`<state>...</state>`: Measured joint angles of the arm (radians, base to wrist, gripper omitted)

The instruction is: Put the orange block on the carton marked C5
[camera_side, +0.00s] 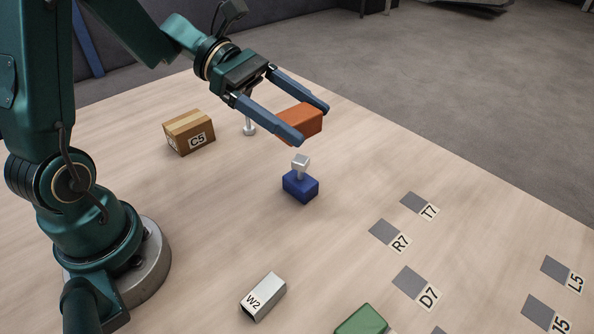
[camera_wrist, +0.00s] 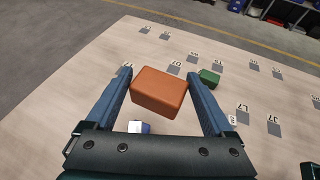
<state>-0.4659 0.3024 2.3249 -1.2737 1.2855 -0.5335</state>
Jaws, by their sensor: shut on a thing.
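The orange block (camera_side: 302,120) is held between the two blue fingers of my gripper (camera_side: 299,122), raised above the table. In the wrist view the orange block (camera_wrist: 159,92) sits between the fingertips of my gripper (camera_wrist: 160,88). The carton marked C5 (camera_side: 189,133) is a brown box with tape across its top and a white label, standing on the table to the left of my gripper in the side view. Its top looks bare. The carton does not show in the wrist view.
A blue block with a galvanized piece on it (camera_side: 300,185) stands below my gripper. A metal piece (camera_side: 249,127) stands near the carton. A W2 metal block (camera_side: 263,297) and a green block (camera_side: 362,320) lie in front. Grey marked patches (camera_side: 389,231) are at right.

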